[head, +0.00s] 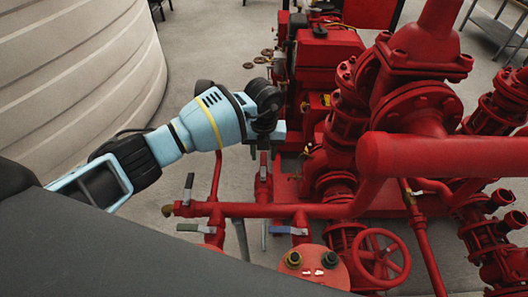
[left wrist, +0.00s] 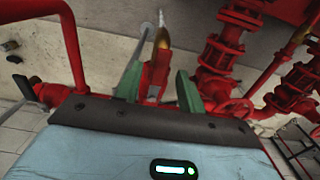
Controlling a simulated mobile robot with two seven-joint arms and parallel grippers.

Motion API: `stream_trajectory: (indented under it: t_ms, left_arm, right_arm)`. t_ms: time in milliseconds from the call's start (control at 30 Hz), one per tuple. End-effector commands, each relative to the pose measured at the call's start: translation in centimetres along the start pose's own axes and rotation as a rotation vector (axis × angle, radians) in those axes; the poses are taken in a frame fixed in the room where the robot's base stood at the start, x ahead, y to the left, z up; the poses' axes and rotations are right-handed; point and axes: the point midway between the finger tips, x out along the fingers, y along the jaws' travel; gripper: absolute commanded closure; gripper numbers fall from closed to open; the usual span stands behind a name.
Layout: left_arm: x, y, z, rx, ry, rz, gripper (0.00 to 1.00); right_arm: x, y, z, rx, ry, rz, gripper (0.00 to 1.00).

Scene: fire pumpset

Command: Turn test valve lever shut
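A grey valve lever (head: 263,160) stands upright on a red pipe stub just below my left gripper (head: 264,146) in the head view. In the left wrist view my left gripper (left wrist: 159,84) has its two green fingers apart. A red valve body with a brass-coloured end (left wrist: 161,42) and a thin grey bar show between and beyond the fingers. I cannot tell whether a finger touches the lever. Which is the test valve lever is not marked. My right gripper is out of view.
A red horizontal pipe (head: 255,210) runs below the gripper. A red handwheel (head: 380,258) and large red pump pipework (head: 440,155) stand to the right. A pale ribbed tank (head: 75,70) is at the left. Bare floor lies between tank and pump.

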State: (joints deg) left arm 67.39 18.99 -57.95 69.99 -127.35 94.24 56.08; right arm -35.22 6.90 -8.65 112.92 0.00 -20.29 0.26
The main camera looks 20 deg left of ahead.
Motion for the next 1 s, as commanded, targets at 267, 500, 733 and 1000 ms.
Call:
stream_trajectory:
  t_ms: [267, 500, 733, 1000]
  left_arm:
    - [0.37, -0.02, 0.04, 0.001, -0.002, -0.001, 0.61]
    - [0.36, -0.01, 0.03, 0.000, -0.001, -0.001, 0.83]
    - [0.36, 0.00, 0.03, 0.000, -0.001, -0.001, 1.00]
    - [0.46, -0.05, 0.24, -0.005, 0.000, -0.001, 1.00]
  right_arm:
    - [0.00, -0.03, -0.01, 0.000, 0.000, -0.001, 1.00]
    - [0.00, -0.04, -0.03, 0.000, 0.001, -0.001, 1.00]
    - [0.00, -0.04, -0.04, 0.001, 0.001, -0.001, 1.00]
    - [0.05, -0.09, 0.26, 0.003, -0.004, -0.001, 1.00]
